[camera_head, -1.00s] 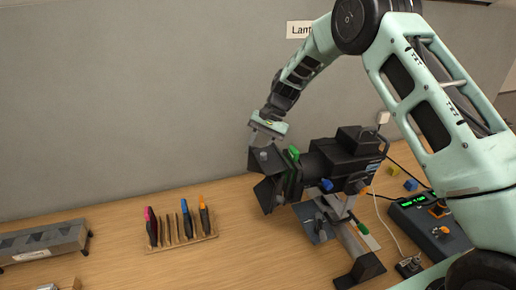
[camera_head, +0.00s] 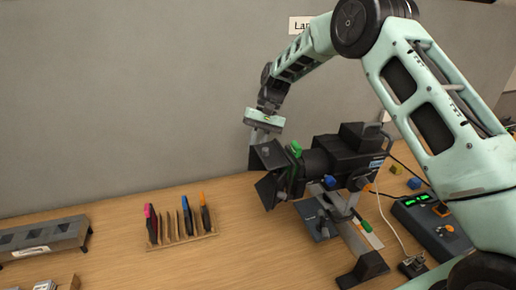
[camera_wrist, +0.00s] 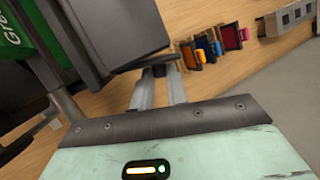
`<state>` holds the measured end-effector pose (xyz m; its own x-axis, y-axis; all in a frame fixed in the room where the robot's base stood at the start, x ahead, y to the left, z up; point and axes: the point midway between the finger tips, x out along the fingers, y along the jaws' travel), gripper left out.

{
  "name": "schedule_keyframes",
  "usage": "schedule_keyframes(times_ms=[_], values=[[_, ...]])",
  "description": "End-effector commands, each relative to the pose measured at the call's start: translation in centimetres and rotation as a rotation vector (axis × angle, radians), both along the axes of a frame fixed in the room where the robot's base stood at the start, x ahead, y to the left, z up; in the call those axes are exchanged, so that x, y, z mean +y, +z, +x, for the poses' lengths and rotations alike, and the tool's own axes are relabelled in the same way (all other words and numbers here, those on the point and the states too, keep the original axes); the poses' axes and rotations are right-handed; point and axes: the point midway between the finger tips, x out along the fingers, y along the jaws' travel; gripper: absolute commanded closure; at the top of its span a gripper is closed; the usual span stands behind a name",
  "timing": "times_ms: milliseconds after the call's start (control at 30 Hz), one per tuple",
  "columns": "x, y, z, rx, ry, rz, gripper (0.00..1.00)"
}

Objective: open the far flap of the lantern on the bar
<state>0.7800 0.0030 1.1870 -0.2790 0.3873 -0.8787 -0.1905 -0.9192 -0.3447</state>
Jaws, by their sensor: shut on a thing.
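The black lantern (camera_head: 345,155) is mounted on the bar above the bench, its front with dark flaps pointing left. The top flap (camera_head: 268,153) and a near flap (camera_head: 268,190) stand out from the front. The far flap is mostly hidden behind these; a dark edge (camera_head: 252,158) shows just under my gripper (camera_head: 257,146). In the wrist view, a large dark flap (camera_wrist: 112,35) fills the upper left. My gripper's fingers (camera_wrist: 159,78) are close together on a small dark piece at the flap's lower edge. Their exact contact is hard to see.
A wooden rack (camera_head: 182,238) with several coloured filters stands left of the lantern. A grey box (camera_head: 45,240) lies at far left. A control console (camera_head: 435,228) and a cable are at right. Behind is a grey wall (camera_head: 130,100); the bench between rack and lantern is clear.

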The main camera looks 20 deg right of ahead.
Motion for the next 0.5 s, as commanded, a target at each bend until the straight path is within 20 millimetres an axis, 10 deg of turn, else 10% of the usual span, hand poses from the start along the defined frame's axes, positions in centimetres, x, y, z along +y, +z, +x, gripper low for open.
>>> schedule_keyframes(times_ms=[500], values=[[0.9, 0.1, -1.1, -0.034, 0.35, 0.0, 1.0]])
